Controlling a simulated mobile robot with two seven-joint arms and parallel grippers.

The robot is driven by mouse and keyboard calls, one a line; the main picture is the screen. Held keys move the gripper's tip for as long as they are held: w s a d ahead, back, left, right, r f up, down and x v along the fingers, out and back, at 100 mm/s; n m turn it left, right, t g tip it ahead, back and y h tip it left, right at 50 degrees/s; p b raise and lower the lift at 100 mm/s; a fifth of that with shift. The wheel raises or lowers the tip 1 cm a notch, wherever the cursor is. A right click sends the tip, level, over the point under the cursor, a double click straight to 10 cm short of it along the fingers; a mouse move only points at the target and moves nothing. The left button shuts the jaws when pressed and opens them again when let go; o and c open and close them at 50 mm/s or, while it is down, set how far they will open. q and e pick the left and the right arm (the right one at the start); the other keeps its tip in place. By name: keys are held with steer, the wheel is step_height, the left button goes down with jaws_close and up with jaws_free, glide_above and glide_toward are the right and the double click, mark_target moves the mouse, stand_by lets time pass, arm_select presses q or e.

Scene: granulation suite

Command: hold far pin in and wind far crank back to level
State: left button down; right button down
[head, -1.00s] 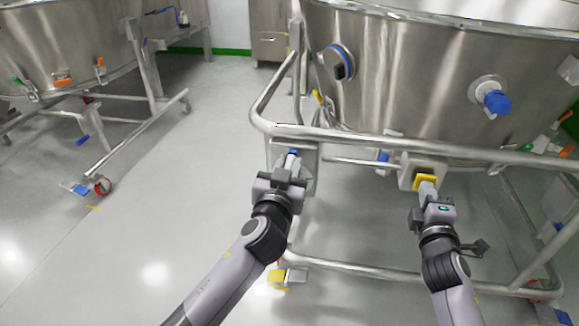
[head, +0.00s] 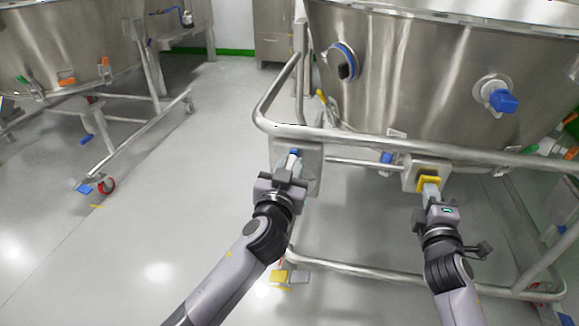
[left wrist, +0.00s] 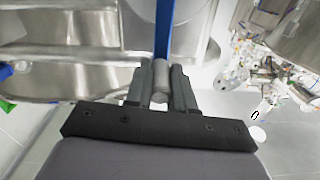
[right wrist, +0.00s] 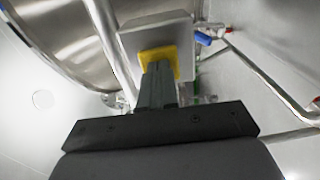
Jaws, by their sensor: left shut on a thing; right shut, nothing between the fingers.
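The far crank has a blue arm (left wrist: 163,35) and a grey cylindrical handle (left wrist: 160,78) in the left wrist view. My left gripper (left wrist: 160,88) is shut on that handle. In the head view the blue of the crank (head: 294,153) shows just above my left gripper (head: 288,168), in front of a metal plate on the frame. A yellow pin housing (head: 428,184) sits on a grey box on the rail. My right gripper (head: 431,192) is shut and empty, its tips against the yellow part (right wrist: 158,56). The pin itself is hidden behind the fingertips.
A large steel vessel (head: 430,70) with a blue valve knob (head: 503,101) stands behind a tubular rail (head: 360,138). A yellow caster pedal (head: 279,276) is low below my left arm. Another wheeled vessel (head: 60,45) is at the left, with clear floor between.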

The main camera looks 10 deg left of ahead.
arm_select(q)
steer(key=shift+f, duration=0.2)
steer(key=shift+d, duration=0.15)
arm_select(e)
steer(key=s, duration=0.8)
arm_select(q)
steer(key=shift+f, duration=0.1)
stand_by(0.3)
steer(key=c, duration=0.8)
jaws_free()
steer(key=shift+o, duration=0.2)
steer(key=s, duration=1)
steer(key=shift+r, duration=0.2)
